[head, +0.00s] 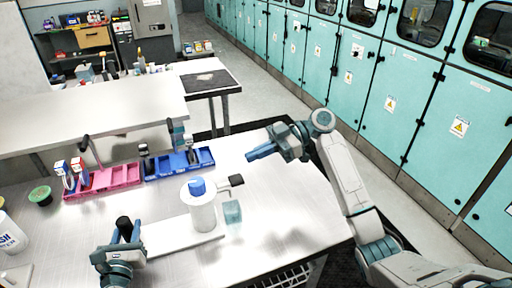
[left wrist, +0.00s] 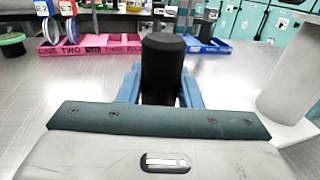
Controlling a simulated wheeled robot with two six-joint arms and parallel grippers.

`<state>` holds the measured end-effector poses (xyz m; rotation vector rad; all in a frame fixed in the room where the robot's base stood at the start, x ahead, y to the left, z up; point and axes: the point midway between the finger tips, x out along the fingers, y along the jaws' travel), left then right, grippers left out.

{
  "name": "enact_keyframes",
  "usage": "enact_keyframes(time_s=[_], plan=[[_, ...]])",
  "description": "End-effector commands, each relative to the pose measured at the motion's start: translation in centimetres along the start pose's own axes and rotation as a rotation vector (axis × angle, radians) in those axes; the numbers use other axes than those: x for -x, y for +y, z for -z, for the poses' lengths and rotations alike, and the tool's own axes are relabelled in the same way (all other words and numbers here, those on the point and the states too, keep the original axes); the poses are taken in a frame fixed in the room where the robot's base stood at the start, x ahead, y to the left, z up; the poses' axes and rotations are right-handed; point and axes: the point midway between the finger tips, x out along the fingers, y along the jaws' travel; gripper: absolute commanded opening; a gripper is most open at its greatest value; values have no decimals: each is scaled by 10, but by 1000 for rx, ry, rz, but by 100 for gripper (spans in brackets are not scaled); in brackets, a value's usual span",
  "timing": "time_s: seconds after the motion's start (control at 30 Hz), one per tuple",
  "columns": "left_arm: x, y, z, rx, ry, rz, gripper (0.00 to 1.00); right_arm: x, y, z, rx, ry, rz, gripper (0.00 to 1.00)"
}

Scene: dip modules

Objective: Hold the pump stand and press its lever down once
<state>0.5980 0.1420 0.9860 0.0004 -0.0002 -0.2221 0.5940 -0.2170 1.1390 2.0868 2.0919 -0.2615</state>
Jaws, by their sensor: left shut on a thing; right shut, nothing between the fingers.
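The pump stand has a white cylinder (head: 202,208) with a blue cap (head: 197,186) on a flat white base (head: 180,236). Its dark lever (head: 236,180) sticks out to the right, above a small light-blue block-like cup (head: 232,213). A black upright grip (head: 124,224) stands at the left end of the base. My left gripper (head: 126,236) is shut on this black grip, which also shows between its blue fingers in the left wrist view (left wrist: 162,68). My right gripper (head: 250,156) is shut and empty, above and apart from the lever.
A pink bin row (head: 118,178) and a blue bin row (head: 180,164) stand behind the pump stand. A green-lidded tub (head: 40,195) and a white bottle (head: 10,236) are at the left. The table right of the stand is clear.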

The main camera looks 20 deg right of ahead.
Motion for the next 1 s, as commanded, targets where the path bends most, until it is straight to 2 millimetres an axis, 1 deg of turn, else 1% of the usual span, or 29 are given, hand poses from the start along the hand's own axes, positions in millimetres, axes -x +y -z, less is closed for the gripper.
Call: enact_keyframes(time_s=[0.03, 0.13, 0.23, 0.4, 0.53, 0.87, 1.0], plan=[[0, 0, 1, 0, 1, 0, 0, -13, 0, 1, 2, 5, 3, 0], [0, 0, 1, 0, 1, 0, 0, -32, 0, 1, 2, 4, 1, 0], [0, 0, 1, 0, 1, 0, 0, -34, 0, -18, -4, 0, 0, 0], [0, 0, 1, 0, 2, 0, 0, -38, 0, -34, -2, 0, -1, 0], [0, 0, 1, 0, 2, 0, 0, -39, 0, -38, 1, -1, -2, 0], [0, 0, 1, 0, 2, 0, 0, -39, 0, -39, 0, 4, -1, 0], [0, 0, 1, 0, 2, 0, 0, -39, 0, -48, -5, 78, 1, 0]])
